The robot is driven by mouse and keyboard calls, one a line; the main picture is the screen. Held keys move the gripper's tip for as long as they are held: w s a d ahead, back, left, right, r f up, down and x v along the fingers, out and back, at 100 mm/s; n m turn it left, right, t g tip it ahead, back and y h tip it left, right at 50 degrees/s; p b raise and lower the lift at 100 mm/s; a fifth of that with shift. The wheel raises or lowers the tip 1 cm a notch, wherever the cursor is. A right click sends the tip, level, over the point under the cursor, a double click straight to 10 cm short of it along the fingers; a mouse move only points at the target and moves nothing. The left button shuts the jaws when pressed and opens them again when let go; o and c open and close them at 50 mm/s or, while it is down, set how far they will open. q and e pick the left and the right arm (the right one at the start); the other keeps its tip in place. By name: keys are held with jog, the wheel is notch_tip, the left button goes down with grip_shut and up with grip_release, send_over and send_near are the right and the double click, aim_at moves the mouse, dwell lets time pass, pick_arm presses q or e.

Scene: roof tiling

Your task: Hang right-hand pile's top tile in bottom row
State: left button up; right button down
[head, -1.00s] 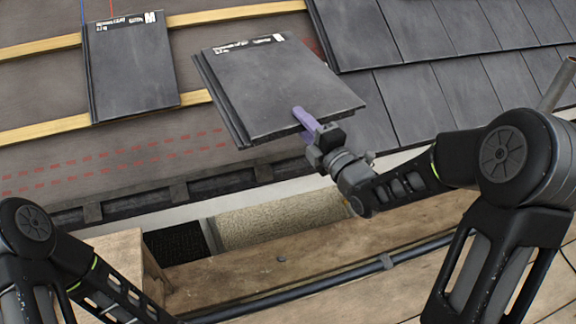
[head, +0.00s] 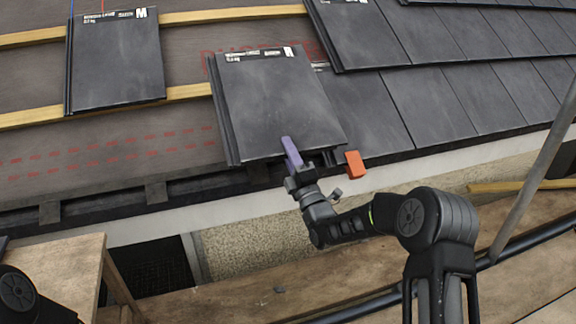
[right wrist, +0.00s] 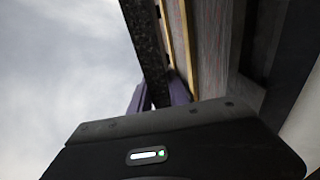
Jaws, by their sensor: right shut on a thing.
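My right gripper (head: 291,153) is shut on the lower edge of a dark grey tile (head: 280,105) with white print along its top. The tile lies nearly in line with the roof slope, beside the left end of the laid bottom row (head: 425,108), and hides part of it. I cannot tell whether it rests on the batten. In the right wrist view, the purple fingers (right wrist: 158,95) hold the dark tile edge (right wrist: 149,50). Another printed tile (head: 116,62) lies on the battens to the left; I cannot tell if others lie under it. My left gripper is out of view.
An orange block (head: 355,164) sits by the eave, just right of the held tile's lower corner. Wooden battens (head: 30,116) cross the brown underlay (head: 60,150), which is bare between the two printed tiles. A grey pole (head: 535,180) rises at the right. Wooden boards (head: 220,300) lie below.

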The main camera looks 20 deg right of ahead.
jog(key=shift+r, duration=0.2)
jog(key=w+f+b, duration=0.1)
jog(key=w+f, duration=0.3)
jog(key=f, duration=0.2)
jog(key=shift+w+a+f, duration=0.15)
jog(key=shift+w, duration=0.1)
dwell(0.5)
dwell(1.9)
jog(key=shift+s+f, duration=0.1)
jog(key=shift+s, duration=0.05)
dwell(0.8)
jog(key=c, duration=1.2)
grip_release()
jog(key=shift+f, duration=0.1)
jog(key=shift+o, duration=0.2)
jog(key=v, duration=0.7)
jog(key=shift+s+f, duration=0.2)
jog(key=shift+s, duration=0.05)
jog(key=shift+r, duration=0.1)
